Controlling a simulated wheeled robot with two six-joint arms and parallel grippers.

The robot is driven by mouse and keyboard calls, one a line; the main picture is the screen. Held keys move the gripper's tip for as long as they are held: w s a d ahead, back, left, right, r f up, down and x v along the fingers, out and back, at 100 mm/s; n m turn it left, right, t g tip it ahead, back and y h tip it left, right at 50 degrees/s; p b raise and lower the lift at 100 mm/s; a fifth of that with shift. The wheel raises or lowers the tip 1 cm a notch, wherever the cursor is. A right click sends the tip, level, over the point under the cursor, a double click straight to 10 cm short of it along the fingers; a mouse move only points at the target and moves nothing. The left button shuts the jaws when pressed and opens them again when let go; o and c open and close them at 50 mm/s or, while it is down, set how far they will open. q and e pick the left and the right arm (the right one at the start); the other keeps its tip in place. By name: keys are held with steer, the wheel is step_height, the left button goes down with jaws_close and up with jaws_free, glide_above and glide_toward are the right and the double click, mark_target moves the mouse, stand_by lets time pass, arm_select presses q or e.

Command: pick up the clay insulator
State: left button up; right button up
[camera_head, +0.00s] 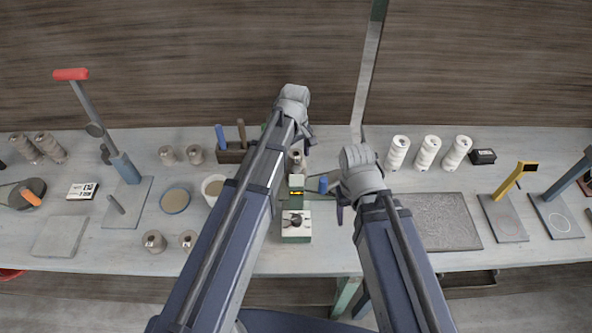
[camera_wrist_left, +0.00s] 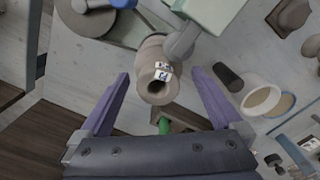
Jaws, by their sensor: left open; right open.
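A grey-brown clay insulator (camera_wrist_left: 152,88) with a hole in its end and a small black-and-white label shows in the left wrist view. It lies between the two purple fingers of my left gripper (camera_wrist_left: 160,76), with a gap on both sides. In the head view a small brownish piece (camera_head: 297,160), seemingly the same insulator, shows beside my left gripper (camera_head: 308,142), partly hidden by the arm. The left gripper is open. My right gripper (camera_head: 342,204) is open over the bench, right of the green-and-white device; its fingers are partly hidden by its wrist.
Other grey-brown insulators (camera_head: 154,241) stand at left, and several white ribbed ones (camera_head: 428,152) at right. A green-and-white device (camera_head: 296,232) stands at the middle front. A tool block (camera_head: 232,153) and a white bowl (camera_head: 211,186) sit left of my left arm. A lever press (camera_head: 123,168) stands further left.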

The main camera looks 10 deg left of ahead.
mark_target(296, 166)
arm_select(q)
steer(key=shift+d+f+b, duration=0.15)
steer(key=shift+f+b, duration=2.4)
steer(key=shift+f, duration=0.1)
steer(key=shift+r, duration=0.1)
jaws_close()
